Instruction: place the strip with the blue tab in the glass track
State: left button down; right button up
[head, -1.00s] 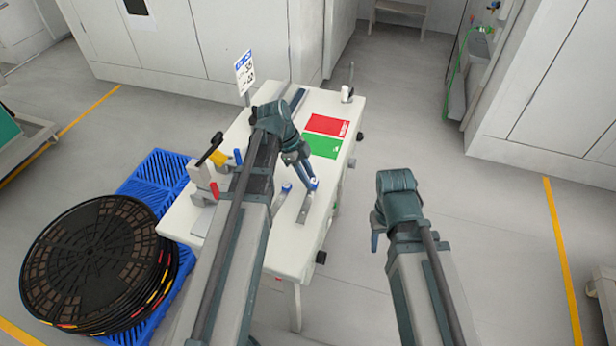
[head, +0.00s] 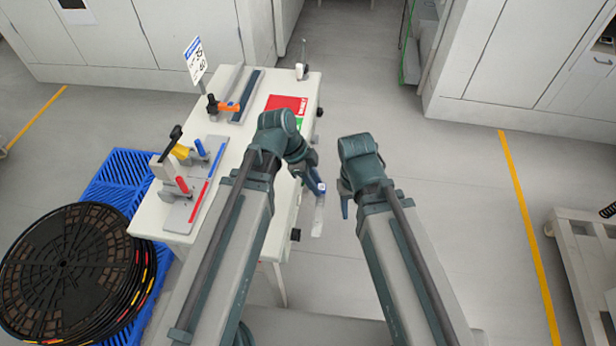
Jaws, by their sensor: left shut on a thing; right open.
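My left gripper (head: 313,182) is shut on a pale, flat strip (head: 318,218) with a blue tab (head: 321,187). The strip hangs from the jaws beside the right edge of the white table, apart from the tabletop as seen here. My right gripper (head: 346,203) is open and empty, just to the right of the strip. On the table's far half lies a long dark track-like bar (head: 246,97) beside a pale rail with an orange-handled clamp (head: 222,104). I cannot tell whether either is the glass track.
A grey fixture (head: 205,187) with red, yellow and blue levers stands at the table's left. A red and green mat (head: 286,103) is partly hidden by my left arm. Black reels (head: 70,265) sit on a blue pallet (head: 122,170).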

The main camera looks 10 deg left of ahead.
aim_at(249, 89)
jog(key=k+l, duration=0.1)
jog(key=l, duration=0.4)
jog(key=l+u, duration=0.35)
jog(key=l, duration=0.85)
jog(key=i+l+u, duration=0.35)
jog(key=i+l, duration=0.25)
jog(key=i+l+u, duration=0.1)
jog(key=i+u, duration=0.15)
jog(key=i, duration=1.1)
